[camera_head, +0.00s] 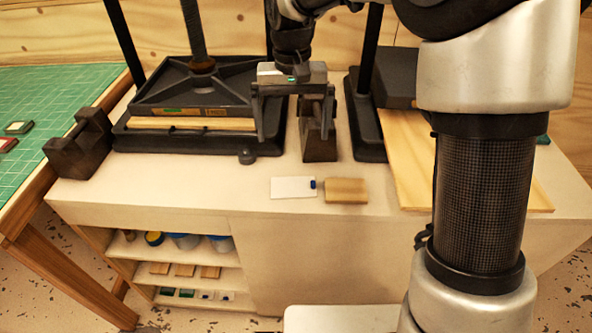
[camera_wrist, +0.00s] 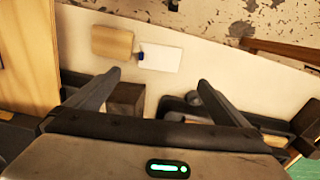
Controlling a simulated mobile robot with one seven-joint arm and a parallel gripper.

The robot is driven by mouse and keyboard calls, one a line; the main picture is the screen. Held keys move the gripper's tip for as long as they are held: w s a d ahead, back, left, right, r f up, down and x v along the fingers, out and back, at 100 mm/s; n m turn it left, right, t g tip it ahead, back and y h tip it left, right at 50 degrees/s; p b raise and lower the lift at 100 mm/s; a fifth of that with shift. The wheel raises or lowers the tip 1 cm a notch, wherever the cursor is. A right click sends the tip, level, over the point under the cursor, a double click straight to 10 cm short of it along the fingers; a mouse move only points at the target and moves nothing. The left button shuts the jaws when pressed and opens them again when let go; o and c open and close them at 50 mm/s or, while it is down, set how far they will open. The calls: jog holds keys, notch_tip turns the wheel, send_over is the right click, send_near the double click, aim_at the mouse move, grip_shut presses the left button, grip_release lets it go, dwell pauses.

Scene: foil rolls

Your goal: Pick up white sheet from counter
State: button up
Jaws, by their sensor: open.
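The white sheet (camera_head: 293,187) lies flat near the front edge of the cream counter (camera_head: 200,190). A small dark blue piece (camera_head: 313,184) sits at its right end, beside a wooden block. In the wrist view the white sheet (camera_wrist: 165,58) lies beyond the fingertips, with the blue piece at its left end. My gripper (camera_head: 288,140) is open and empty. It hangs above the counter, behind the sheet and apart from it. It also shows in the wrist view (camera_wrist: 158,80), fingers spread wide.
The wooden block (camera_head: 346,191) lies right of the sheet. A dark block with a wooden front (camera_head: 320,145) stands behind it, close to my gripper. A black press (camera_head: 200,95) stands back left, a dark weight (camera_head: 82,143) at far left. A wooden board (camera_head: 415,165) lies at right.

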send_over(293, 187)
jog(key=f, duration=1.1)
jog(key=shift+s+d+f+b, duration=0.1)
jog(key=shift+s+f+b, duration=0.2)
jog(key=shift+b, duration=0.1)
jog(key=shift+w+f, duration=0.2)
jog(key=shift+f, duration=1.3)
jog(key=shift+w+f, duration=0.2)
jog(key=shift+f, duration=1.25)
jog(key=c, duration=0.7)
